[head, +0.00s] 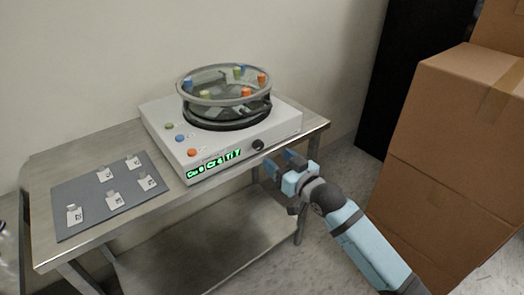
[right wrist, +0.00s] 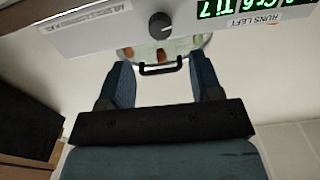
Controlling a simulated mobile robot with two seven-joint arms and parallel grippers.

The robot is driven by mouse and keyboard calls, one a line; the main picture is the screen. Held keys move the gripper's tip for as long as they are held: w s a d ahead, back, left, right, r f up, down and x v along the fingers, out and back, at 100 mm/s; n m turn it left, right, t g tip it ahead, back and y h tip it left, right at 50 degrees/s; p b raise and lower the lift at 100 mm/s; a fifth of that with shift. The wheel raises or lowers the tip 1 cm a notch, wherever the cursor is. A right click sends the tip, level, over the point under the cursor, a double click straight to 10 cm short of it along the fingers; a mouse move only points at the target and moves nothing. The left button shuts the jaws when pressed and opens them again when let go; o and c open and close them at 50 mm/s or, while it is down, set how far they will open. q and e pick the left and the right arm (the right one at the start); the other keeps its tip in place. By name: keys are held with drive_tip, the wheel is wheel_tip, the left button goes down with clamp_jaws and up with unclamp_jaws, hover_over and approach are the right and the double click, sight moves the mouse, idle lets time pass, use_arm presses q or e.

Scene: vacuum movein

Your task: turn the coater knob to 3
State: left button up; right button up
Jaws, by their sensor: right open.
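The coater (head: 222,135) is a white box with a round glass chamber on top, standing on a metal table. Its dark round knob (head: 258,145) is on the front face, right of the green display (head: 213,164). My right gripper (head: 281,163) is open and empty in front of the knob, slightly below and to its right in the head view. In the right wrist view the coater appears upside down, and the knob (right wrist: 160,25) lies ahead, between the lines of the open fingers (right wrist: 160,63) and apart from them. The knob's setting is too small to read. My left gripper is out of view.
A grey mat (head: 90,190) with several labelled tags lies on the table's left part. The metal table (head: 300,112) has a lower shelf. Brown cardboard boxes (head: 450,140) stand on the right, beside a black cabinet (head: 410,65). Open floor lies between table and boxes.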

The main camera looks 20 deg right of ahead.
sight(260, 146)
drive_tip(key=b+x, duration=0.1)
drive_tip(key=x, duration=0.5)
drive_tip(key=shift+w+a, duration=0.2)
drive_tip(key=shift+w, duration=0.3)
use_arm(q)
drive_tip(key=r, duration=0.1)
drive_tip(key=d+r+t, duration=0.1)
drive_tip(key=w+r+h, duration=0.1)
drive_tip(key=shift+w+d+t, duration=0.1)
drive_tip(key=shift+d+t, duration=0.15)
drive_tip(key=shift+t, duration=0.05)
use_arm(e)
drive_tip(key=c, duration=0.9)
